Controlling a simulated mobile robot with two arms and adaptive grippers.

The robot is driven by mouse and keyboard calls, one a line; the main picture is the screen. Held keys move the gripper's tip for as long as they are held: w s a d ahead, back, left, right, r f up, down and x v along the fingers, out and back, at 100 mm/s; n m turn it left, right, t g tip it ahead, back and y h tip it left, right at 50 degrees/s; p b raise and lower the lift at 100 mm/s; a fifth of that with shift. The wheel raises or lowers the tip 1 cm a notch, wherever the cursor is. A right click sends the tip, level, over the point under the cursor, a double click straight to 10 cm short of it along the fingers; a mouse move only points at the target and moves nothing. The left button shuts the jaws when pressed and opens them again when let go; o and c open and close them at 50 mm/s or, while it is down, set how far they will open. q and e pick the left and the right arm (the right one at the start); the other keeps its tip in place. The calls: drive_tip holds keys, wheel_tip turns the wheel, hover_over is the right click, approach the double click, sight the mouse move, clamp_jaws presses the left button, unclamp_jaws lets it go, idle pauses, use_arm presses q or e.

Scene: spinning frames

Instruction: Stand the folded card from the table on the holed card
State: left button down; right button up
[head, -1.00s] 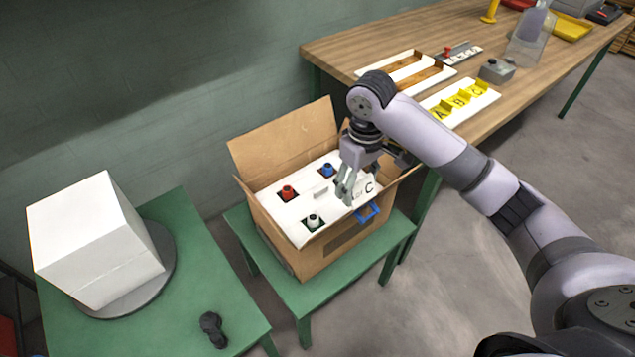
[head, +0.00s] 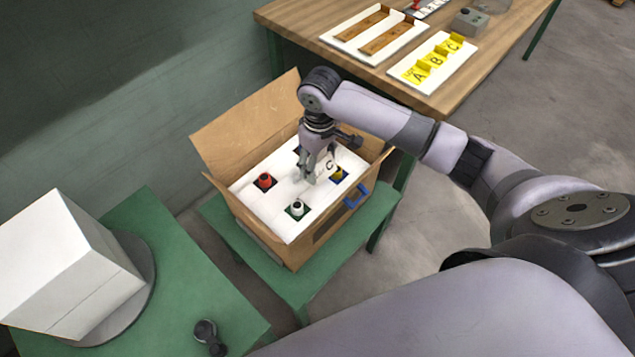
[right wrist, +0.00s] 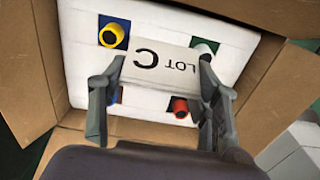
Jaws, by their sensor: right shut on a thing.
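The folded card (head: 331,164) is white with black "LOT C" lettering. My right gripper (head: 312,177) is shut on it, over the holed card. In the right wrist view the folded card (right wrist: 165,70) spans between the two fingers. The holed card (head: 278,208) is white and lies in the open cardboard box. Coloured pegs show in its square holes: red (head: 264,181), white (head: 297,208) and yellow (head: 337,174). A blue one is mostly hidden behind the gripper. I cannot tell whether the folded card touches the holed card. My left gripper is not in view.
The box (head: 252,110) has raised flaps and stands on a green stool (head: 378,212). A white block (head: 75,275) stands on a grey disc at left, with a dark object (head: 207,335) nearby. The wooden table (head: 300,22) holds yellow lettered cards (head: 420,72).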

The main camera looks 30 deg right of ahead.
hover_over(319, 192)
wheel_tip(319, 192, down, 5)
drive_tip(key=shift+a+f, duration=0.1)
drive_tip(key=shift+f, duration=0.35)
wheel_tip(319, 192, down, 4)
drive_tip(key=shift+r+b, duration=0.2)
drive_tip(key=shift+b, duration=0.2)
drive_tip(key=shift+f, duration=0.1)
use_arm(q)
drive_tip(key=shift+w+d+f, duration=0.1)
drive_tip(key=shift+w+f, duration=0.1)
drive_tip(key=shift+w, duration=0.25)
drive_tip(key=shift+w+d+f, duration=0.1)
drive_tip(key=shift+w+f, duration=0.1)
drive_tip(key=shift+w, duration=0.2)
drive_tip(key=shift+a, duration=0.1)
use_arm(e)
drive_tip(key=o, duration=0.8)
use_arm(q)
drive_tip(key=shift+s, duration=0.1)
